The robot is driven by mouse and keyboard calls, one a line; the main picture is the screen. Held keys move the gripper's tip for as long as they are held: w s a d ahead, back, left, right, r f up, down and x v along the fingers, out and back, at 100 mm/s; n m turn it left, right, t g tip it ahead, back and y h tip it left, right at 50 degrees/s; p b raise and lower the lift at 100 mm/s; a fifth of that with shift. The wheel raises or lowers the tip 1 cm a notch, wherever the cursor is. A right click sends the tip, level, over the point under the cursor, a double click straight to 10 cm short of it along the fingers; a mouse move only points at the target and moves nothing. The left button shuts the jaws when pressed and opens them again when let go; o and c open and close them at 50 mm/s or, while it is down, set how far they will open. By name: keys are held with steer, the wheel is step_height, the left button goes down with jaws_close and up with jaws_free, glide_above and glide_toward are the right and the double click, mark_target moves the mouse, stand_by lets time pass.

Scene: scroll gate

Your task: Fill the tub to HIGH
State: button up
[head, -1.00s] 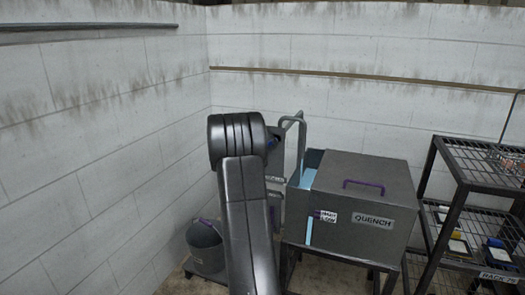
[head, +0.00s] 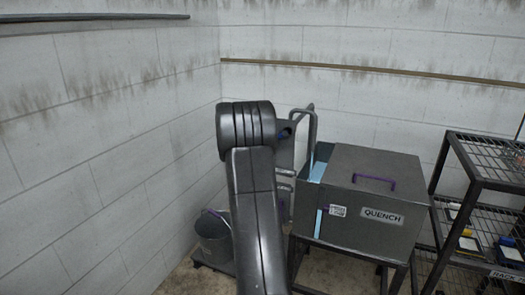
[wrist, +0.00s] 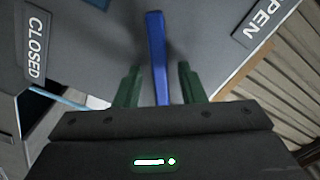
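The tub (head: 350,235) is a grey box marked QUENCH on a dark stand. Light blue water (head: 318,171) shows in its open left part, and a light blue strip (head: 318,223) runs down its front beside a small level label (head: 338,211). A purple mark sits by the label's upper part. In the wrist view a blue lever (wrist: 157,58) stands between a CLOSED label (wrist: 35,47) at left and an OPEN label (wrist: 262,18) at right. My gripper (wrist: 159,82) is open, its green fingers either side of the lever with gaps. My arm hides it in the head view.
A grey pipe (head: 313,125) curves over the tub's left end. A wire rack (head: 470,190) with small boxes stands close at right. Walls close in behind and at left.

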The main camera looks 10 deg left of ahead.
steer(key=v, duration=1.2)
stand_by(6.8)
